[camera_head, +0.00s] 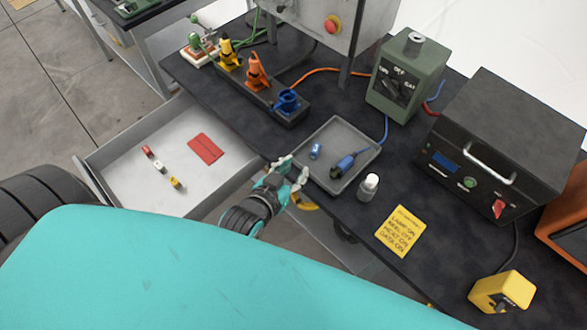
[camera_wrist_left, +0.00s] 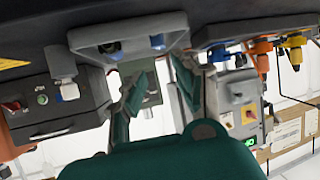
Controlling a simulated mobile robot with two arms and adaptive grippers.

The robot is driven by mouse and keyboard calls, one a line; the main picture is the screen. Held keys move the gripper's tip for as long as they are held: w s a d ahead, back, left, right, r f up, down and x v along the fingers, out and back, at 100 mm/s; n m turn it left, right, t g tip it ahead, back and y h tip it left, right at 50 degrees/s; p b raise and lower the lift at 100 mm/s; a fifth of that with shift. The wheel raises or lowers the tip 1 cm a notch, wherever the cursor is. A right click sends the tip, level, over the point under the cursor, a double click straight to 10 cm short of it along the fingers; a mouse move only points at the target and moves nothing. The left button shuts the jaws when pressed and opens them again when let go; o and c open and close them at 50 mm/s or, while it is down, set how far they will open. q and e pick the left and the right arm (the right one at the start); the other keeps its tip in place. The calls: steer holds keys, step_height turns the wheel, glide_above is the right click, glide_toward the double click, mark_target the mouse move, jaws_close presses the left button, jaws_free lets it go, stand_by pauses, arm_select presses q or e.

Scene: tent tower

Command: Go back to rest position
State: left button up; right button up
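My left gripper (camera_head: 289,170) is at the front edge of the dark workbench (camera_head: 350,225), close to the near left corner of the grey tray (camera_head: 367,172). Its two fingers are spread apart with nothing between them, so it is open and empty. The left wrist view also shows the spread fingers (camera_wrist_left: 158,85), with the tray (camera_wrist_left: 120,28) beyond them near the top of the picture. My right gripper is in neither view.
A drawer (camera_head: 120,165) stands open at left, holding a red card (camera_head: 205,148) and several small fuse-like pieces. The tray holds a blue cylinder (camera_head: 316,151) and a blue-and-dark connector (camera_head: 343,165). A white-capped bottle (camera_head: 368,187) and yellow note (camera_head: 399,232) are right of it.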

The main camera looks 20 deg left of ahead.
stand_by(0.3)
arm_select(q)
steer(key=s+a+f+m+g+y, duration=0.15)
steer(key=s+a+g, duration=0.25)
steer(key=s+g, duration=0.8)
steer(key=s+f+t+b, duration=0.1)
steer(key=s+f, duration=0.1)
steer(key=f, duration=1.3)
steer(key=s+f+b, duration=0.1)
steer(key=s+f, duration=0.1)
steer(key=f, duration=1.2)
steer(key=s+a+f+g+b, duration=0.1)
steer(key=s+a+f, duration=0.2)
steer(key=s+f, duration=1.3)
steer(key=shift+s, duration=0.2)
